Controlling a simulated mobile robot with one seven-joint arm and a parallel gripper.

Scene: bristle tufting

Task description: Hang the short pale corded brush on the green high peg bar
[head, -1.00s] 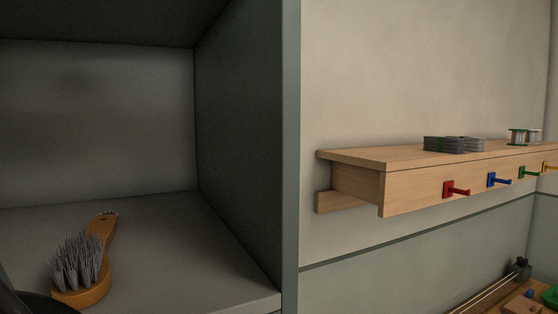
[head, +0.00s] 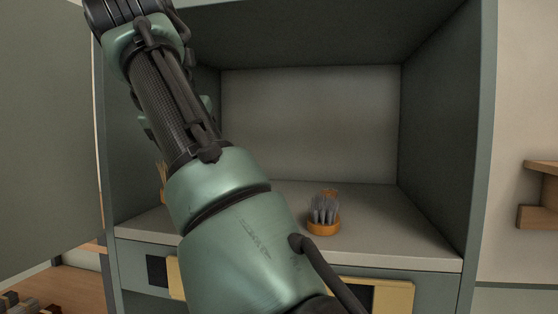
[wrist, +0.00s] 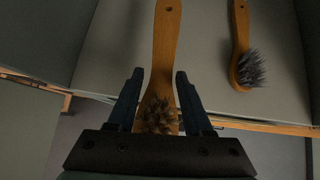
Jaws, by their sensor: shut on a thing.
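In the wrist view my gripper (wrist: 158,76) is shut on a brush with a wooden handle (wrist: 167,40) and short tan-brown bristles (wrist: 160,115). The bristle head lies between the fingers and the handle points away. No cord can be made out on it. In the head view pale bristles (head: 163,182) show at the left of the cubby, mostly hidden behind my arm; I cannot tell whether they belong to the held brush. My gripper is not visible in the head view. The green peg bar is out of view now.
A grey-bristled brush (head: 323,213) lies on the cubby floor (head: 400,225), to the right of the held brush in the wrist view (wrist: 246,65). The cubby's side walls and top enclose the space. The wooden peg shelf's end (head: 540,195) shows at the right edge.

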